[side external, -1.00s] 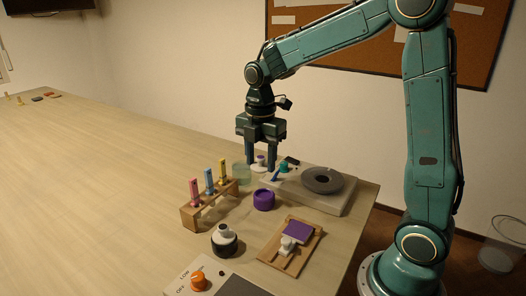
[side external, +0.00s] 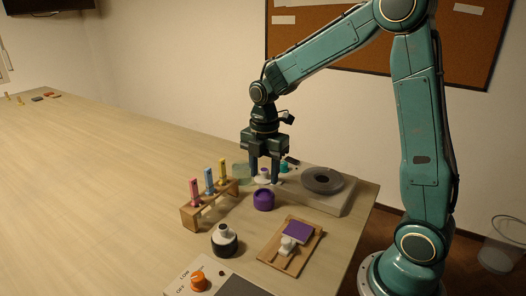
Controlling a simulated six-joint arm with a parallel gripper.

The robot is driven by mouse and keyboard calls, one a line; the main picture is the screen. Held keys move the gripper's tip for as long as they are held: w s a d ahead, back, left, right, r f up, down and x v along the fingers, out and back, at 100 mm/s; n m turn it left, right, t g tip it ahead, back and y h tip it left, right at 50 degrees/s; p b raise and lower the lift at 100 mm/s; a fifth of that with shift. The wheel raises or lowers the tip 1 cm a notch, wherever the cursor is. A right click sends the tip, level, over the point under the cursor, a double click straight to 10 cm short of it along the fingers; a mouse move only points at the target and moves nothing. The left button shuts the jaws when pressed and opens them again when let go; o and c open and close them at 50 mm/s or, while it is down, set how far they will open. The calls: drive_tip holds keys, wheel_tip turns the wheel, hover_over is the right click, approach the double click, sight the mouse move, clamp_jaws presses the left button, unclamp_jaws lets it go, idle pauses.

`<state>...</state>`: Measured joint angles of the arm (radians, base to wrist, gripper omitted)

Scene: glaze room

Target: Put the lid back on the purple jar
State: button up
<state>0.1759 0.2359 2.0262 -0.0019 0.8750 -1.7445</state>
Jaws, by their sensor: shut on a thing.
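The purple jar (side external: 264,200) stands upright on the table, its top ring showing with no lid on it. My gripper (side external: 265,178) points down just behind the jar in this view.
A rack (side external: 209,209) with pink, blue and yellow sticks and a translucent cup (side external: 241,173) stand left. A grey wheel on a pale base (side external: 335,200) is right. A black jar with white top (side external: 224,242), a wooden tray (side external: 272,255) and an orange knob panel (side external: 199,284) are in front.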

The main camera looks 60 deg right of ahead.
drive_tip(key=shift+f, duration=1.75)
drive_tip(key=shift+f, duration=0.2)
idle(1.0)
drive_tip(key=o, duration=1.5)
drive_tip(key=shift+r, duration=0.15)
drive_tip(key=shift+r, duration=3.3)
